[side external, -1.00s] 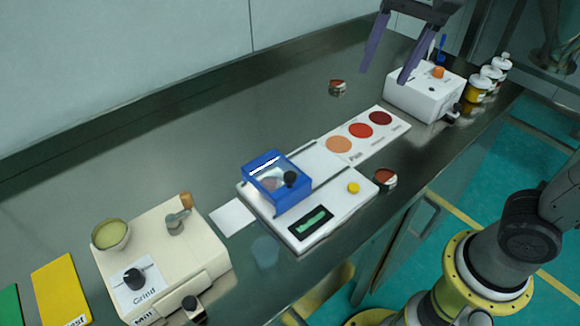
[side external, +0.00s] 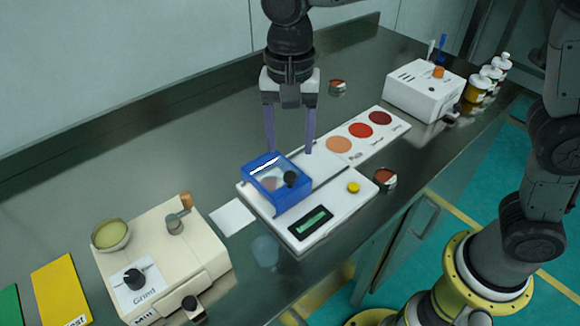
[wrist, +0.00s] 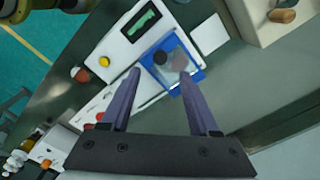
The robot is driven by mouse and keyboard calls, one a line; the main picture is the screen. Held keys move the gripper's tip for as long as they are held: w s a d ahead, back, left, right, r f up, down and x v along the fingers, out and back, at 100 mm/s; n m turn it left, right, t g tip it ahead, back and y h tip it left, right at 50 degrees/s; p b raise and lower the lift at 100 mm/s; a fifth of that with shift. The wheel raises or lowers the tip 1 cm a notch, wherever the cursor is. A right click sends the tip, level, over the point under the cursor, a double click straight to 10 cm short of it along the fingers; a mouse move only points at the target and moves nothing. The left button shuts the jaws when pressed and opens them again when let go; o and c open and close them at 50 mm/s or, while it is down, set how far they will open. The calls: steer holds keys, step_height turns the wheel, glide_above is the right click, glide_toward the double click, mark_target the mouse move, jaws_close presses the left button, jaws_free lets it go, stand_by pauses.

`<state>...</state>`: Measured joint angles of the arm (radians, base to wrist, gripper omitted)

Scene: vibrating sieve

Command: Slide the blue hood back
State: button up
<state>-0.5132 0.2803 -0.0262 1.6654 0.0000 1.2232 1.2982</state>
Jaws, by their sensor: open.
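The blue hood (side external: 292,205) is a blue frame with a clear top and a dark round knob (side external: 290,179). It sits at the left end of a white machine (side external: 334,215) with a green display and a yellow button. My gripper (side external: 289,150) is open and empty, fingers pointing down, above and behind the hood in the side view. In the wrist view the hood (wrist: 188,62) and its knob (wrist: 160,57) lie beyond the fingertips of my gripper (wrist: 159,73), between and ahead of them. Whether the fingers touch anything is not clear, but they appear apart from the knob.
A cream mill (side external: 165,255) with a crank and bowl stands left. A white card with several red-orange discs (side external: 361,131) lies behind right. A small jar (side external: 384,179) stands right of the machine. A white box (side external: 425,92) and bottles are farther back.

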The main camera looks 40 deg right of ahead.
mark_target(290, 174)
step_height(290, 174, down, 8)
steer(key=shift+r, duration=0.25)
jaws_close()
stand_by(0.3)
steer(key=shift+r, duration=0.1)
stand_by(1.1)
